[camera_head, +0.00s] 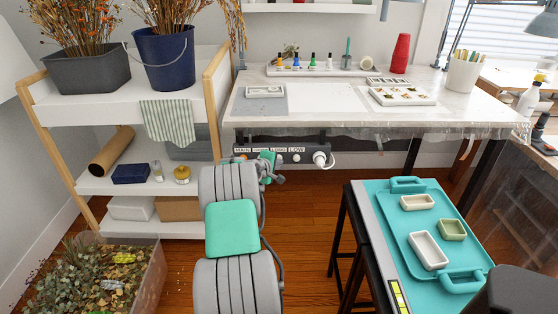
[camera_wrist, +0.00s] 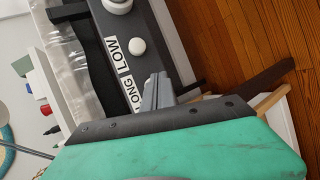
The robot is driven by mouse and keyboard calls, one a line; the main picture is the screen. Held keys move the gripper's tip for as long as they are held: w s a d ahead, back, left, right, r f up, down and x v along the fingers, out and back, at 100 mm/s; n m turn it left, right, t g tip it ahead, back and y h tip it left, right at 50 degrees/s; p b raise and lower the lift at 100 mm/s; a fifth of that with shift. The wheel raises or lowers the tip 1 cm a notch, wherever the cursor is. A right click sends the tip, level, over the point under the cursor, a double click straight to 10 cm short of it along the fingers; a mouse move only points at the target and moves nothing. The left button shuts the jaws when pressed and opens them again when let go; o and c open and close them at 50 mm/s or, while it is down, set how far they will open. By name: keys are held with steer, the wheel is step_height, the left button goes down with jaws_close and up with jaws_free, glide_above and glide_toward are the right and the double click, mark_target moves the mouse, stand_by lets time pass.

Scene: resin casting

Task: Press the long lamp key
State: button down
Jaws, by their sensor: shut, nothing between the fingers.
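A dark control strip (camera_head: 300,142) with white labels hangs under the front edge of the worktable. Its labels include MAIN, LONG and LOW. In the wrist view the LONG label (camera_wrist: 132,95) and the LOW label (camera_wrist: 106,60) show on the strip. A white round key (camera_wrist: 137,46) sits beside LOW. The key beside LONG is not visible; my gripper covers that area. My gripper (camera_wrist: 157,90) is shut and empty, its grey fingertips close to the strip beside the LONG label. I cannot tell whether they touch. In the head view my gripper (camera_head: 272,176) is in front of the strip.
A larger white knob (camera_head: 320,158) sticks out at the strip's right end. The worktable (camera_head: 330,97) holds bottles, trays and a red cone. A shelf (camera_head: 105,185) stands left. A stand with a teal tray (camera_head: 400,237) is at the right. Wooden floor (camera_head: 308,215) is clear between.

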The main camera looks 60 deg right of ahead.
steer(key=s+a, duration=0.1)
steer(key=a+p, duration=0.1)
steer(key=a, duration=0.1)
steer(key=s+a+p, duration=0.1)
steer(key=a, duration=0.1)
steer(key=shift+s+a, duration=0.15)
steer(key=shift+s, duration=0.2)
steer(key=w+a+r+m+t+y+p, duration=0.1)
steer(key=w+a+r+t+y+p, duration=0.25)
steer(key=w+a+r, duration=0.75)
steer(key=w+a+r+t+y+p, duration=0.1)
steer(key=w+a+r+y+p, duration=0.15)
steer(key=a, duration=0.85)
steer(key=w+a+r+y+p, duration=0.1)
steer(key=w+a+r+p, duration=0.15)
steer(key=a, duration=0.95)
steer(key=s+a+r+y+p, duration=0.1)
steer(key=s+a, duration=0.3)
steer(key=a, duration=0.5)
steer(key=s+a+r+g+y+p, duration=0.1)
steer(key=s+a+r, duration=0.3)
steer(key=a, duration=0.6)
steer(key=s+a+r+y+p, duration=0.2)
steer(key=s+a+y+p, duration=0.1)
steer(key=a, duration=0.6)
steer(key=shift+s+a+r+n, duration=0.15)
steer(key=shift+s+r+n, duration=0.2)
steer(key=shift+s, duration=0.45)
